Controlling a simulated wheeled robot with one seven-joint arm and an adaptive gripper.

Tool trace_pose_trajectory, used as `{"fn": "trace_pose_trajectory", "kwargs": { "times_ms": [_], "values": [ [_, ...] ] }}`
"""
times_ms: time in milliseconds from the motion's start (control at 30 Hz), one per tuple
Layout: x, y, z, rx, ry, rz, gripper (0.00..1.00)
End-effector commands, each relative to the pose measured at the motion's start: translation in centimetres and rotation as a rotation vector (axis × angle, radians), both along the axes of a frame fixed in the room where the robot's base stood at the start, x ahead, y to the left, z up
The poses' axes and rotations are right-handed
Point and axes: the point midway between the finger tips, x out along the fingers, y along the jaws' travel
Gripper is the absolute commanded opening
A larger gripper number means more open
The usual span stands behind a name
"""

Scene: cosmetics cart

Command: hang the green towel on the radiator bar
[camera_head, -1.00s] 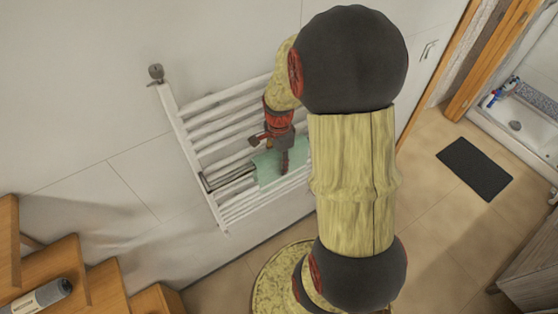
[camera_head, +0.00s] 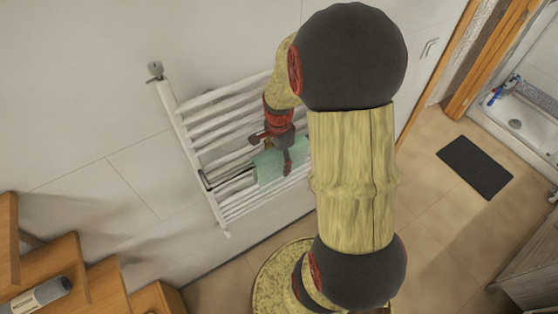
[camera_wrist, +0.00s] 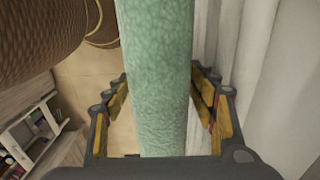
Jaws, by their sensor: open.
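The green towel (camera_head: 267,171) is at the white radiator (camera_head: 190,133), over the dark bar (camera_head: 226,179) on its front. In the head view its upper part is partly hidden by my gripper. In the wrist view the towel (camera_wrist: 155,60) is a broad green band running between the fingers. My gripper (camera_head: 272,150) is at the towel's upper part. In the wrist view my gripper (camera_wrist: 160,85) is open, with a finger on each side of the towel and a gap beside the right finger.
The wall (camera_head: 90,110) is close behind the radiator. Wooden steps (camera_head: 60,262) with a grey bottle (camera_head: 42,297) stand at lower left. A dark mat (camera_head: 475,167) lies on the floor at right. The floor between is clear.

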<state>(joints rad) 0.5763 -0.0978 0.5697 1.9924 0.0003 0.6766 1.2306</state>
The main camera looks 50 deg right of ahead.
Motion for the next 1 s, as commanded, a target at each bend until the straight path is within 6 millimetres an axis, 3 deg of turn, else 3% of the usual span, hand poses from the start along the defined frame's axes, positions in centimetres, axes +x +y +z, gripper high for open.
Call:
{"fn": "trace_pose_trajectory", "kwargs": {
  "times_ms": [267,700,1000],
  "values": [
    [0.1,0.0,0.8,-0.001,-0.002,0.000,0.57],
    [0.1,0.0,9.0,-0.002,-0.003,0.000,0.57],
    [0.0,0.0,11.9,0.000,0.000,0.000,0.57]
  ]
}}
